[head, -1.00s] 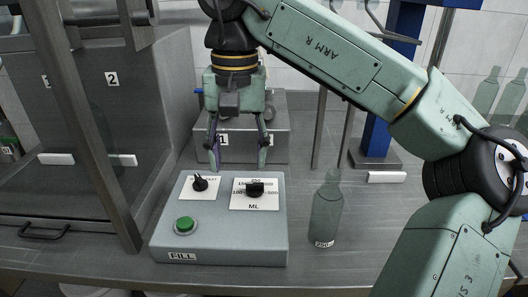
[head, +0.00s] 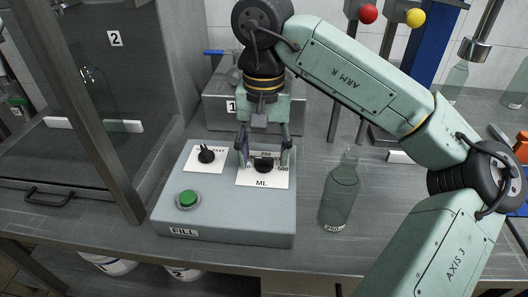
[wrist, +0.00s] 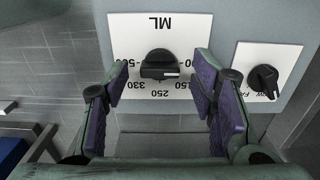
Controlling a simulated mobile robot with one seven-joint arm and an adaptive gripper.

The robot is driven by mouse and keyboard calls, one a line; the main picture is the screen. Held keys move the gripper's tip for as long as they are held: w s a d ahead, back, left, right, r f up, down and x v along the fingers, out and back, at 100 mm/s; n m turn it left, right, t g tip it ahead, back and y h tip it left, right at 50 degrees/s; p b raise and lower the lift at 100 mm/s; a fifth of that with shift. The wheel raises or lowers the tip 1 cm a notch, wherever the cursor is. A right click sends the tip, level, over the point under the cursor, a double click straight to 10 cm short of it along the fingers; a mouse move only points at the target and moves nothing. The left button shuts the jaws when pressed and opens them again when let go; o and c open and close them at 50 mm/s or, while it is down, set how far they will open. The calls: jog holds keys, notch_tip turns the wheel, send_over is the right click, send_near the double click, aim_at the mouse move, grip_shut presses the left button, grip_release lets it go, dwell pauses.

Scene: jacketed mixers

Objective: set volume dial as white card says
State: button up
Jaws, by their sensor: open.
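The volume dial (head: 263,165) is a black knob on the white ML plate (head: 262,182) of the grey control box. In the wrist view the dial (wrist: 159,64) appears upside down, among figures including 500, 330, 250 and 150. A white mark shows on its lower right part; I cannot tell exactly which figure it points to. My gripper (head: 264,154) is open above the dial, one finger on each side; in the wrist view the fingers (wrist: 160,82) stand apart and hold nothing. A small white card (head: 334,228) reading 250 lies at the foot of a clear greenish bottle (head: 341,190).
Left of the dial is a second black knob (head: 206,155), with a green button (head: 188,199) in front, above a FILL label (head: 183,232). The bottle stands close to the box's right side. A glass-walled cabinet (head: 95,90) is at left.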

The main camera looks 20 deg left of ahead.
jog(key=shift+f, duration=0.45)
jog(key=shift+c, duration=0.2)
jog(key=c, duration=1.1)
